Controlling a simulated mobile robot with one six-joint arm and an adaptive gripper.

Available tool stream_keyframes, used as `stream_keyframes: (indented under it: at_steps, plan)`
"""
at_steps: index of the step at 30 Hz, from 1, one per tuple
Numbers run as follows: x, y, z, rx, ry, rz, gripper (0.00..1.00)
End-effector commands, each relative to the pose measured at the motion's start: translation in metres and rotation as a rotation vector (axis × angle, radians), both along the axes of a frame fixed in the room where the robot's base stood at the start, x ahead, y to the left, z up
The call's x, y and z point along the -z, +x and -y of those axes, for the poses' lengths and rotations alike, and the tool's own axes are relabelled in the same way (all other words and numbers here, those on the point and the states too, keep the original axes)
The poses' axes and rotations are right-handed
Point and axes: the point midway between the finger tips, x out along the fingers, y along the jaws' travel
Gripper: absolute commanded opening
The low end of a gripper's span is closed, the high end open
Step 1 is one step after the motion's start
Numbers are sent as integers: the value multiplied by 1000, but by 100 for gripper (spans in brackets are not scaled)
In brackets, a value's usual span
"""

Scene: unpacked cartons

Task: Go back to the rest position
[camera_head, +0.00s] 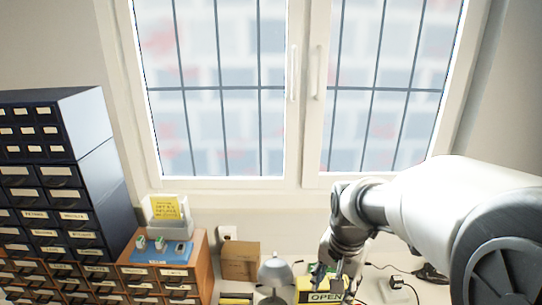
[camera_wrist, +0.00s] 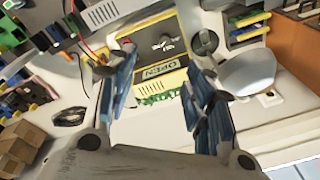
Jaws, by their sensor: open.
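My gripper (camera_wrist: 165,98) is open and empty in the wrist view, its two blue-padded fingers wide apart. Beyond the fingers is a yellow and black box marked OPEN (camera_wrist: 162,68). The same box shows at the bottom of the head view (camera_head: 322,297), with my gripper (camera_head: 342,278) just above or in front of it. I cannot tell whether the fingers touch it. My arm reaches in from the right of the head view and bends down toward the work surface.
A grey rounded lamp-like object (camera_head: 275,270) stands left of the box. A cardboard box (camera_head: 240,261) is farther left. Dark drawer cabinets (camera_head: 60,190) and a wooden drawer unit (camera_head: 165,272) fill the left side. A window (camera_head: 300,90) is behind. Cables and a black plug (camera_head: 397,282) lie at right.

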Motion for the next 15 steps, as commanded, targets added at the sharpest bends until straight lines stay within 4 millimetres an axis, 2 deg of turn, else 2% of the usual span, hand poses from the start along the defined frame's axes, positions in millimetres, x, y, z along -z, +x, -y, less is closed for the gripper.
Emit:
stream_keyframes:
  at_steps: [1,6,10,15]
  plan:
    - [-19,-17,0,-45,-7,29,47]
    - [-59,-75,0,-215,-43,103,47]
    - [-76,-121,0,-342,-79,160,47]
    - [-81,-170,1,-484,-128,219,47]
